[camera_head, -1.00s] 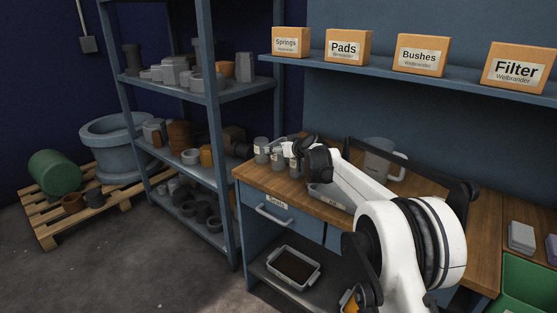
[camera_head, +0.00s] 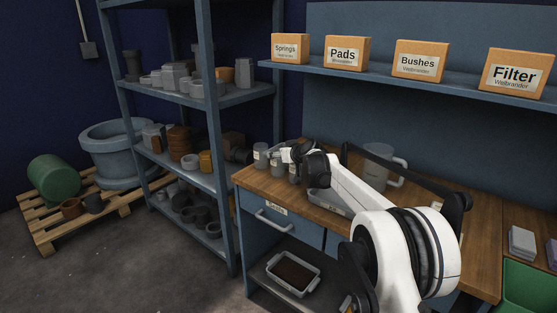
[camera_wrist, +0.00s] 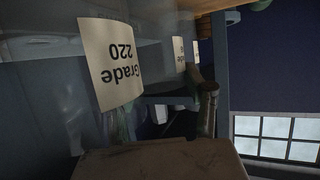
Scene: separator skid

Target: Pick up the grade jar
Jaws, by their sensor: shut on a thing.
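Several small grey jars with pale labels stand at the back left of the wooden bench, among them one at the far left (camera_head: 260,155). My gripper (camera_head: 288,155) is at this row, small and partly hidden by my own wrist. In the wrist view a glass jar labelled "Grade 220" (camera_wrist: 112,62) is close up at the left, its text upside down in the picture. My gripper is shut on a jar; its fingers are hard to make out. Other labels show behind, one on a further jar (camera_wrist: 179,54).
A grey tray (camera_head: 330,203) and a large pale jug (camera_head: 378,165) are on the bench near my arm. Labelled boxes (camera_head: 346,54) stand on the shelf above. A blue rack (camera_head: 215,170) rises left of the bench. A green bin (camera_head: 527,285) is at the right.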

